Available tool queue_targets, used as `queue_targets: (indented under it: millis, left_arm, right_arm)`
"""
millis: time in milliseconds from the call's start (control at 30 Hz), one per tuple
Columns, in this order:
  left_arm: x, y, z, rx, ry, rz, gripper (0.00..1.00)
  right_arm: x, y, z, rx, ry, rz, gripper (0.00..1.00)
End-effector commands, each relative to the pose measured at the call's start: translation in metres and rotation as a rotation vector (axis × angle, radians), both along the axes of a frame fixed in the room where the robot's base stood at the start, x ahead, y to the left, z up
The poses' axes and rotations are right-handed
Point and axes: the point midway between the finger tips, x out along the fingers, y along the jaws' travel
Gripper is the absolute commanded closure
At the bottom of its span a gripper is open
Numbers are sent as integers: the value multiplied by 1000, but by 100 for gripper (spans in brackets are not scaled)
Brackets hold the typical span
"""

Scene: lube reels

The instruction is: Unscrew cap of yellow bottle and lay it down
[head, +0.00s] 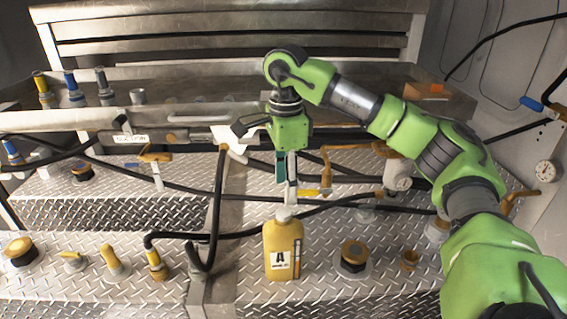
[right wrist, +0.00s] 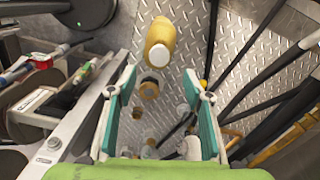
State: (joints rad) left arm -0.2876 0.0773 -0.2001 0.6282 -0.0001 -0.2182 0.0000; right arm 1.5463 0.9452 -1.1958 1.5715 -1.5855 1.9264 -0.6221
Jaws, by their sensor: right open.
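The yellow bottle (head: 283,252), with a black "A" on a white label, stands upright on the diamond-plate deck. Its white cap (head: 284,214) is on top. My right gripper (head: 287,192) points down from above, its fingers close above the cap in the head view. In the right wrist view, the bottle (right wrist: 163,35) and its white cap (right wrist: 158,56) show just beyond the fingertips. The right gripper's two teal-padded fingers (right wrist: 160,72) are spread apart with nothing held between them. My left gripper is out of view.
Black hoses (head: 216,205) run across the deck left of and behind the bottle. A dark fitting with a yellow cap (head: 354,252) stands right of it. A metal tray (head: 190,105) with several nozzles lies behind. Bare deck (head: 320,275) lies right of the bottle.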

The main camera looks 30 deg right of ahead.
Motion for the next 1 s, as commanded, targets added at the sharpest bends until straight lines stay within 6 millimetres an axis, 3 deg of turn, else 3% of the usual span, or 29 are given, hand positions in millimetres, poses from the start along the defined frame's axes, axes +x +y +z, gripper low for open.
queue_targets:
  millis: [200,400,800,967,1000]
  left_arm:
    - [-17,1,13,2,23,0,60]
    - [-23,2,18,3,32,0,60]
    - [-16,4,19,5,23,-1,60]
    - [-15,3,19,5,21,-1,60]
    - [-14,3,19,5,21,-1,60]
  right_arm:
    - [-1,-1,-38,-1,3,0,54]
    - [-1,0,-62,-1,1,1,54]
    - [0,0,-70,1,-1,1,54]
    - [0,0,-69,0,-1,1,93]
    - [0,0,-69,0,-1,1,94]
